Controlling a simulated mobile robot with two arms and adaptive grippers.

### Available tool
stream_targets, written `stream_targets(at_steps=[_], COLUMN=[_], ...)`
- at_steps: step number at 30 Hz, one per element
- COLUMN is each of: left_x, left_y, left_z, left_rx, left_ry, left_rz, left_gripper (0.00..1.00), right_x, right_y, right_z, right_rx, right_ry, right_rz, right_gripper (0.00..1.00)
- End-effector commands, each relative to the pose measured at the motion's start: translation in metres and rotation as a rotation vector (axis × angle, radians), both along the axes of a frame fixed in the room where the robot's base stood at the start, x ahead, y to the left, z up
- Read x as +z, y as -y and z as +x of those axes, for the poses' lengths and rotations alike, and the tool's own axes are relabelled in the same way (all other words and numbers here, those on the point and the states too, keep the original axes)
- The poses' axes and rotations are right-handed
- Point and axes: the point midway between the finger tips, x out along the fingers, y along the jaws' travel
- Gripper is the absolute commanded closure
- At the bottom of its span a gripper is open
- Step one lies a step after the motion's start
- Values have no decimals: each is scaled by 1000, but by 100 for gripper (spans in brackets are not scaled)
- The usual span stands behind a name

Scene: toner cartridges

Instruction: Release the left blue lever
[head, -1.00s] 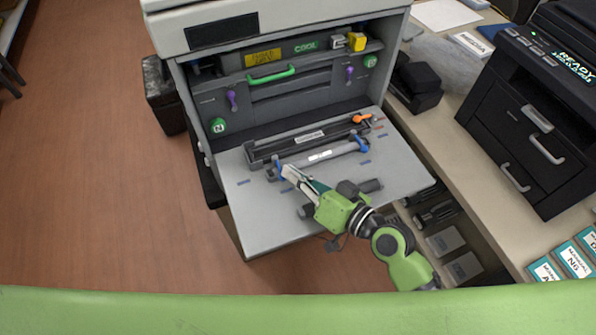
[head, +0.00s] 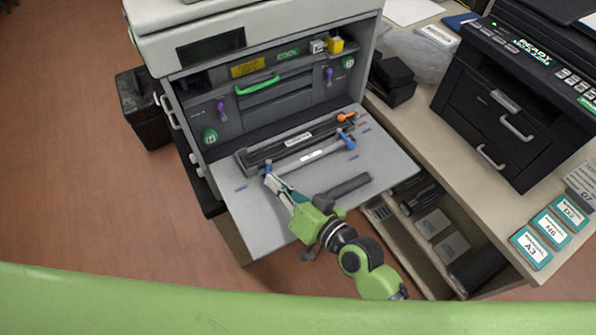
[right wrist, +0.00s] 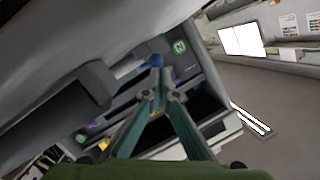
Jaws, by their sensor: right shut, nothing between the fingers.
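Two long cartridges lie on the fold-down tray (head: 240,210) of the printer. The nearer grey cartridge (head: 310,156) has a blue lever at each end: the left blue lever (head: 268,168) and the right blue lever (head: 347,136). The farther dark cartridge (head: 290,143) has an orange lever (head: 346,117) at its right end. My right gripper (head: 270,180) is shut and empty, its tips right at the left blue lever. In the right wrist view the blue lever (right wrist: 152,62) shows just beyond the closed fingertips (right wrist: 156,76); I cannot tell if they touch. My left gripper is out of view.
A dark roller (head: 348,186) lies on the tray near my right arm. The printer front has a green handle (head: 258,85) and purple levers (head: 222,112). A black printer (head: 510,130) stands on the counter at right. The tray's front left is bare.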

Motion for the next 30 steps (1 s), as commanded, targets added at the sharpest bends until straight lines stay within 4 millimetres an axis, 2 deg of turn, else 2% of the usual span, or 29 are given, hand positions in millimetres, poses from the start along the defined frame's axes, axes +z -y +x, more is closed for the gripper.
stream_targets(at_steps=[15, 30], left_x=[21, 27], left_y=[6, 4], left_z=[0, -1], left_rx=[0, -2], left_ry=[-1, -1], left_rz=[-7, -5], left_gripper=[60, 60], right_x=[2, 0], right_y=[-35, -49], right_z=[-5, -3], right_rx=[1, 1], right_ry=[0, 0], right_rz=[2, 1], right_gripper=[100, 100])
